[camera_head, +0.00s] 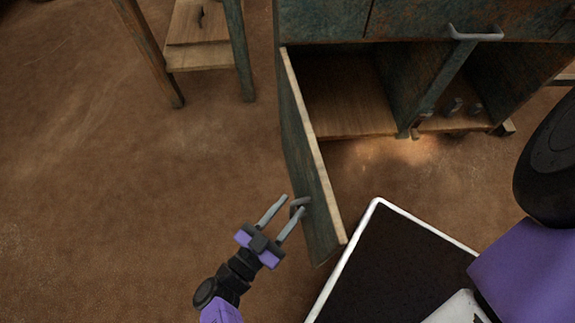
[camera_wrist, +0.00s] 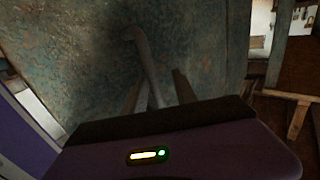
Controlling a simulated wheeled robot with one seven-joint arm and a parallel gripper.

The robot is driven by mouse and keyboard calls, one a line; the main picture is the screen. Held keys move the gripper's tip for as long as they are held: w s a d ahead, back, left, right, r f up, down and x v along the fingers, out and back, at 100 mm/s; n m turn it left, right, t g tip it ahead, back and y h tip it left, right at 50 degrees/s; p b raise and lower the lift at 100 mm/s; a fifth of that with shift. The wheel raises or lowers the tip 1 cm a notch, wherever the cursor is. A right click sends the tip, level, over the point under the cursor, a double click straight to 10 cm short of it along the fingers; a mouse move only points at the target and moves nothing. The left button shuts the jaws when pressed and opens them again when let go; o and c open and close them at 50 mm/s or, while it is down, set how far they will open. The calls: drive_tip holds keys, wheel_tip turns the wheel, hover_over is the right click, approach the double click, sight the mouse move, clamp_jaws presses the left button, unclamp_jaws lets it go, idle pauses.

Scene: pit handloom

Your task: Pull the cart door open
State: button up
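The cart door (camera_head: 318,190) is a weathered green panel with a pale wood edge, and it stands swung wide out from the cart (camera_head: 325,22) in the head view. Its grey bar handle (camera_head: 297,202) is on the outer face near the free edge. My gripper (camera_head: 294,203) is at the handle with its two fingers apart. In the wrist view the handle (camera_wrist: 146,60) rises between the two separated fingers (camera_wrist: 158,88), against the door's mottled face (camera_wrist: 70,50). I cannot tell whether either finger touches it.
Behind the door the cart's wooden compartment (camera_head: 345,95) is exposed and looks empty. Another compartment (camera_head: 455,118) to the right holds small dark items. A wooden stand (camera_head: 190,57) is at the upper left. The brown floor (camera_head: 110,190) left of the door is clear.

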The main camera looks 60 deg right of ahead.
drive_tip(key=a, duration=0.7)
drive_tip(key=shift+w+a, duration=0.3)
drive_tip(key=shift+a, duration=0.1)
